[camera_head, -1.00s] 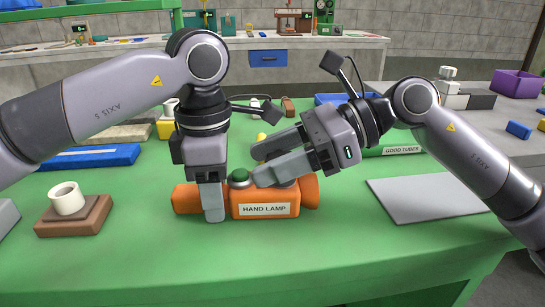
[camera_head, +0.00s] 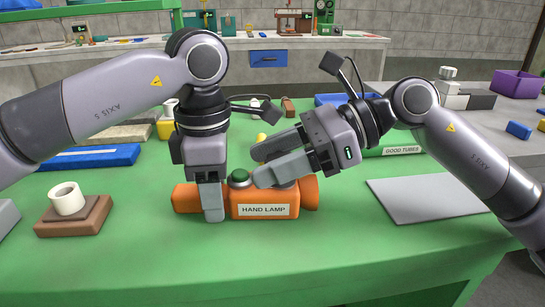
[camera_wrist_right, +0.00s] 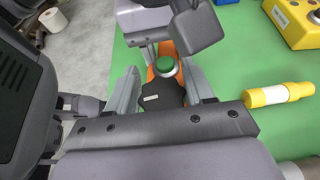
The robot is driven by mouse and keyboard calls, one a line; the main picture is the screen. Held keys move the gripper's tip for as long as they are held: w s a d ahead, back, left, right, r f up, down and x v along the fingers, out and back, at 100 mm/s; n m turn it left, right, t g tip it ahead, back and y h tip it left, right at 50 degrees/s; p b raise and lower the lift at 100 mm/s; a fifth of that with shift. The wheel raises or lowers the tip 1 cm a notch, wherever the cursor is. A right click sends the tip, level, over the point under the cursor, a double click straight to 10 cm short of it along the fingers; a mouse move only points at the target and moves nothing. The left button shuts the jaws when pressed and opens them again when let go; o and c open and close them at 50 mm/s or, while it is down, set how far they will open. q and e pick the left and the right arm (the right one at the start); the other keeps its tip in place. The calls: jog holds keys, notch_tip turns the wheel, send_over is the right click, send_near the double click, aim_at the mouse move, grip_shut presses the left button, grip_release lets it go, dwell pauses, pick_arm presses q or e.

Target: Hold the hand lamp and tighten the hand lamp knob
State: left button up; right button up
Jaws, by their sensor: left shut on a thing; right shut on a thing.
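The orange hand lamp (camera_head: 265,197) lies on its side on the green table, its "HAND LAMP" label facing me. My left gripper (camera_head: 212,203) points down and is shut on the lamp's body, left of the label. My right gripper (camera_head: 259,165) comes in from the right, its fingers at the knob, shut on it. In the right wrist view the knob (camera_wrist_right: 166,64) shows between the two fingers, with part of the orange lamp beyond it. The fingers hide part of the lamp's top.
A brown block with a white ring (camera_head: 69,202) stands at the left. A grey plate (camera_head: 425,199) lies at the right, near a green "GOOD TUBES" box (camera_head: 402,151). A yellow cylinder (camera_wrist_right: 278,95) lies beside my right gripper. The table's front is clear.

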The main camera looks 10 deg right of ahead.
jog(key=shift+s+f, duration=0.15)
jog(key=o, duration=1)
jog(key=shift+c, duration=0.2)
